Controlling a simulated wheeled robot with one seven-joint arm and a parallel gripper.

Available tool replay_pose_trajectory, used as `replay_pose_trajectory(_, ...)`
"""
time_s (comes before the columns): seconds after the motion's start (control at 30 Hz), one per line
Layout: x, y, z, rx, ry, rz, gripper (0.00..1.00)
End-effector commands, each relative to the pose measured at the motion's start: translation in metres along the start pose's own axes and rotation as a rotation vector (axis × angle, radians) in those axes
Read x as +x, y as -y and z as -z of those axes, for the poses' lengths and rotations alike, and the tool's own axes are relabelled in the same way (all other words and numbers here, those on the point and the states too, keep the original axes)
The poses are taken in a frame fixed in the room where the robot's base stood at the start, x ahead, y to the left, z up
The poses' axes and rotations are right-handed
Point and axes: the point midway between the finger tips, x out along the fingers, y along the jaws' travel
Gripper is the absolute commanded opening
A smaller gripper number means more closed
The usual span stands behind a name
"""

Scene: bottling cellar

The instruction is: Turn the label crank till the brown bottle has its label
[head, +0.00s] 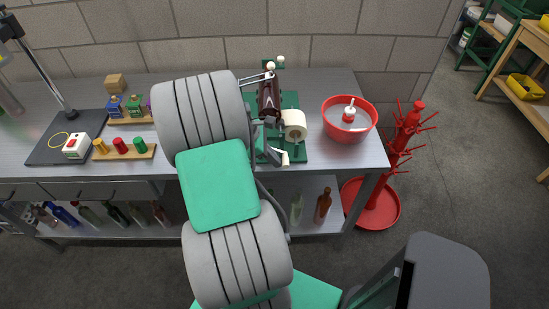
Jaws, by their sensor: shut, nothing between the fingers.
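The labelling machine has a green base (290,152) and stands on the steel bench, just right of my arm. A dark brown bottle (268,98) lies on it, pointing away from me; no label shows on its visible side. A white label roll (294,122) sits beside the bottle on the right. My grey and green arm reaches over the bench and covers the machine's left side.
A red bowl (336,132) stands right of the machine, with a red-and-white object (349,114) in it. A red bottle tree (408,130) stands off the bench's right end. Small coloured pieces on wooden racks (128,155) are left of my arm. Bottles stand on the lower shelf.

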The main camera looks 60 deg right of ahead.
Motion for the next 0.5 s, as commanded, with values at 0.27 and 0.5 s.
replay_pose_trajectory(0.27,-0.024,0.003,0.038,-0.006,-0.002,-0.010,0.00)
replay_pose_trajectory(0.5,-0.080,0.004,0.043,0.000,0.000,-0.001,0.00)
